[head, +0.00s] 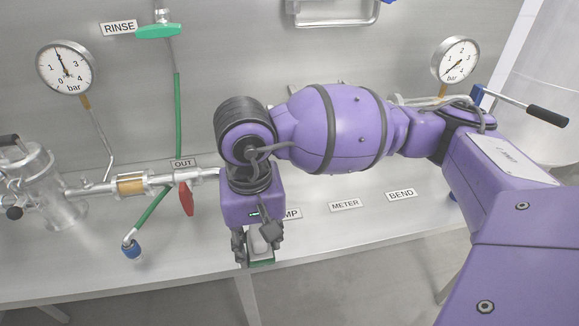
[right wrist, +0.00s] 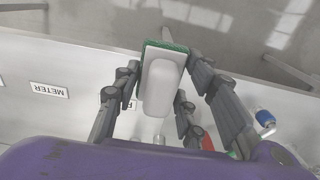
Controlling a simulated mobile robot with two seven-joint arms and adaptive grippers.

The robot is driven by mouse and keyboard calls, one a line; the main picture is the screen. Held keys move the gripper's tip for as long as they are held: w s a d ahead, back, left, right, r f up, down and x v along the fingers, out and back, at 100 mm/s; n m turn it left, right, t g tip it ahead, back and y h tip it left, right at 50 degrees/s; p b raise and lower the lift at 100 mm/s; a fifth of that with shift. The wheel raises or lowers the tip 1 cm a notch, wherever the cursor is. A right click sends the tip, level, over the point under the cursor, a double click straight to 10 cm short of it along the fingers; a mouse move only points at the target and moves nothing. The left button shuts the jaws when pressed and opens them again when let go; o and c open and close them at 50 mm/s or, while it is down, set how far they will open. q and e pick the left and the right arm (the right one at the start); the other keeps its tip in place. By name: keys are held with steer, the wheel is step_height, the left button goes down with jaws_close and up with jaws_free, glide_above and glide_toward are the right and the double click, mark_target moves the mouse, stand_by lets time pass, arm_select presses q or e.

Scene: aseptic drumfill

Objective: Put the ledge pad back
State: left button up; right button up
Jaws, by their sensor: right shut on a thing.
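The ledge pad (right wrist: 161,82) is a white block with a green layer along its edge. It sits between the fingers of my right gripper (right wrist: 160,90), which is shut on it. In the head view the pad (head: 261,257) shows below the purple wrist, its green underside lowest, at the front edge of the steel ledge (head: 330,226). My right gripper (head: 258,245) points down there. I cannot tell whether the pad touches the ledge. My left gripper does not show.
Labels OUT (head: 183,163), METER (head: 345,204) and BEND (head: 401,194) mark the ledge and wall. Left of my right gripper are a red handle (head: 187,199), a blue-ended green hose (head: 132,249) and a steel vessel (head: 45,190).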

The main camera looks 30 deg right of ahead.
steer(key=w+f, duration=0.2)
steer(key=w+d+f, duration=0.1)
steer(key=w+f, duration=0.1)
steer(key=w, duration=0.1)
steer(key=w+d+f, duration=0.1)
steer(key=w+f, duration=0.1)
steer(key=f, duration=0.1)
steer(key=shift+w, duration=0.4)
steer(key=shift+w+d+f, duration=0.1)
steer(key=shift+w+f, duration=0.05)
steer(key=shift+f, duration=0.2)
steer(key=shift+f+p, duration=0.3)
steer(key=shift+f, duration=1.05)
steer(key=shift+f, duration=0.1)
steer(key=shift+f, duration=0.15)
steer(key=o, duration=1.1)
